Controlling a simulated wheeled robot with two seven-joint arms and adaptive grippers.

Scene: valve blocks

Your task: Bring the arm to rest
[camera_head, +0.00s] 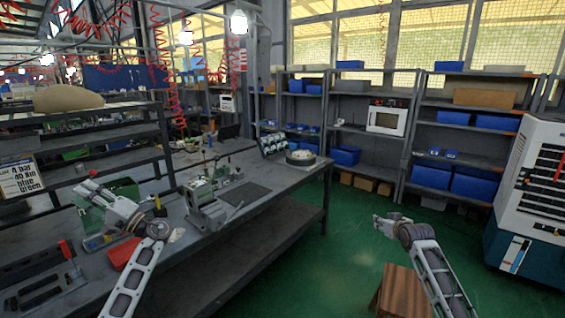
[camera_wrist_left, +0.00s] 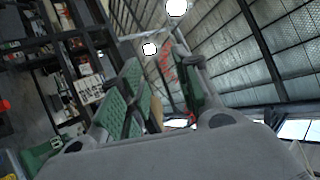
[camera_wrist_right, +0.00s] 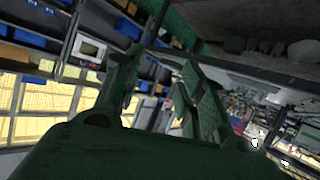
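My left gripper (camera_head: 86,190) is raised above the left part of the grey workbench (camera_head: 262,188), its fingers pointing away to the left. In the left wrist view, its green-padded fingers (camera_wrist_left: 155,82) stand apart, with no held object visible between them. My right gripper (camera_head: 380,222) hangs over the green floor, to the right of the bench and clear of it. In the right wrist view, its fingers (camera_wrist_right: 158,85) are also apart, and the gap looks empty. No valve block can be made out clearly.
A grey-green vise-like fixture (camera_head: 207,205) stands on the bench, close to my left forearm. A red bin (camera_head: 124,253) lies beside that arm. A wooden stool (camera_head: 402,290) is below my right arm. A white machine (camera_head: 535,190) stands far right. Open green floor lies between.

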